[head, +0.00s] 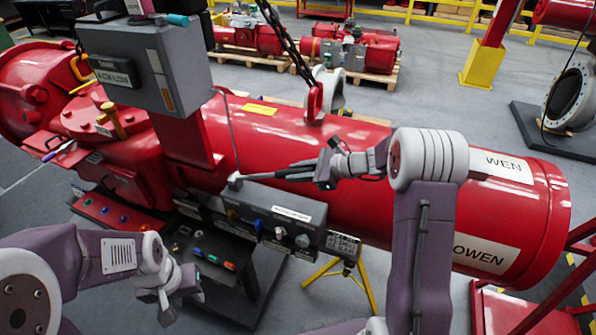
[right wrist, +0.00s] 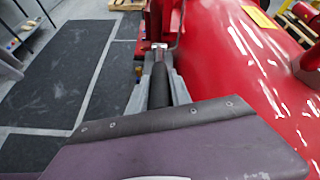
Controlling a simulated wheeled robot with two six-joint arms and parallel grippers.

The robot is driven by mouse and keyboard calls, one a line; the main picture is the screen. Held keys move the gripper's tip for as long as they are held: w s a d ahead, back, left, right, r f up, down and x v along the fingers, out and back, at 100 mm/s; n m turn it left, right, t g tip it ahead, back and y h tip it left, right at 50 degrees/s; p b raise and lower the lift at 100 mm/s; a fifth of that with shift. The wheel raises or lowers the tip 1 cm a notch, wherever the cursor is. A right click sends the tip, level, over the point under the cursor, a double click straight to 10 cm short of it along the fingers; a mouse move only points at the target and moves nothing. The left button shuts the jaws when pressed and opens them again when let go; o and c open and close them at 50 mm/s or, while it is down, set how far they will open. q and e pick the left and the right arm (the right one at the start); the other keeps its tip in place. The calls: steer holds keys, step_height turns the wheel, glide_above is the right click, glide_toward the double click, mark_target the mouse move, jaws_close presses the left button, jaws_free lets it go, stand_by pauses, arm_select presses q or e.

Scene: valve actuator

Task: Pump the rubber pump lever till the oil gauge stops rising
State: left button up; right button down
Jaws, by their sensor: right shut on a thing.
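The pump lever (head: 278,174) is a thin rod with a grey metal end on the left, lying nearly level in front of the large red cylinder. My right gripper (head: 325,168) is shut on its right part. In the right wrist view, the black rubber grip of the pump lever (right wrist: 158,85) runs between the two grey fingers of my right gripper (right wrist: 158,92). My left gripper (head: 182,300) hangs low at the left, empty, its fingers apart. I cannot make out an oil gauge or its level in either view.
A grey control panel (head: 275,215) with knobs sits below the lever. A grey box (head: 150,65) stands above the red cylinder (head: 400,200). A black cart (head: 225,265) with coloured tools is near my left gripper. A yellow stand (head: 345,270) is below the panel.

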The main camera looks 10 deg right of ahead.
steer(key=shift+r, duration=0.1)
steer(key=c, duration=1.2)
jaws_free()
steer(key=shift+s+d, duration=0.1)
steer(key=b+v, duration=0.2)
steer(key=v, duration=0.7)
